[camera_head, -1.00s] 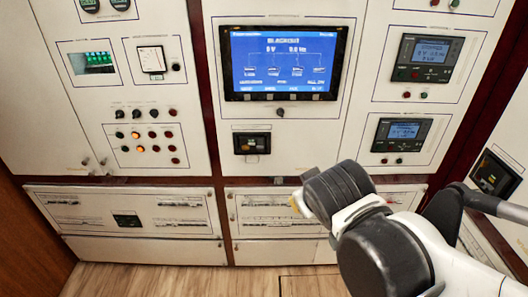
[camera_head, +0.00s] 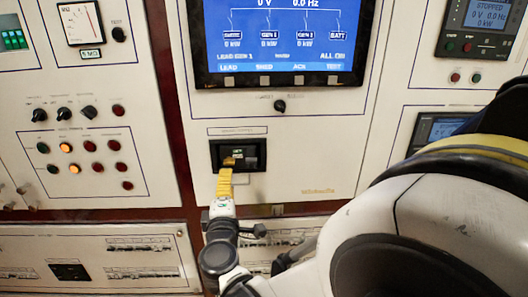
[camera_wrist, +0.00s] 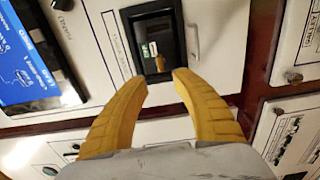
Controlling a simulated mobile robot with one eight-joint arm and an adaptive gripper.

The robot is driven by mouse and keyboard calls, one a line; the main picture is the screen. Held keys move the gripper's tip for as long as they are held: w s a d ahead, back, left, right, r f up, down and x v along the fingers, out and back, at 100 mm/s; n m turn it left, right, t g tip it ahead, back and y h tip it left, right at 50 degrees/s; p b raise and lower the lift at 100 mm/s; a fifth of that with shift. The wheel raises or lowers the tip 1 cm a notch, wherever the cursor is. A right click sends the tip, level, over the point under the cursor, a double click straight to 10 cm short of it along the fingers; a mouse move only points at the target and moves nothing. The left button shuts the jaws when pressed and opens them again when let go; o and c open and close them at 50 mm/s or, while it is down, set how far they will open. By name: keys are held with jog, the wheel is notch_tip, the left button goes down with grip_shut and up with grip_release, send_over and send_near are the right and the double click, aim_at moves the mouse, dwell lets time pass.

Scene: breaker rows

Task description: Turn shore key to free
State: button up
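I cannot tell for certain which part is the shore key, as the labels are too small to read. A black-framed recessed unit (camera_head: 239,154) sits on the middle panel below the screen and also shows in the wrist view (camera_wrist: 142,22). A small brownish part (camera_wrist: 160,63) shows inside it. My gripper (camera_head: 229,164) is in front of this unit and covers its lower left part. In the wrist view my yellow fingers (camera_wrist: 160,79) are apart with nothing between them, their tips near the unit's lower edge. Whether they touch it is unclear.
A blue-lit screen (camera_head: 283,38) is above, with a black rotary knob (camera_head: 280,106) below it. Several knobs and lamps (camera_head: 68,147) fill the left panel. A small brass part (camera_wrist: 293,77) is at the right of the wrist view. My arm hides the lower right panels.

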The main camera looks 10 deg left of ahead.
aim_at(229, 164)
jog(key=b+x, duration=0.2)
jog(key=x, duration=0.7)
jog(key=shift+w, duration=0.1)
jog(key=shift+d, duration=0.1)
grip_shut()
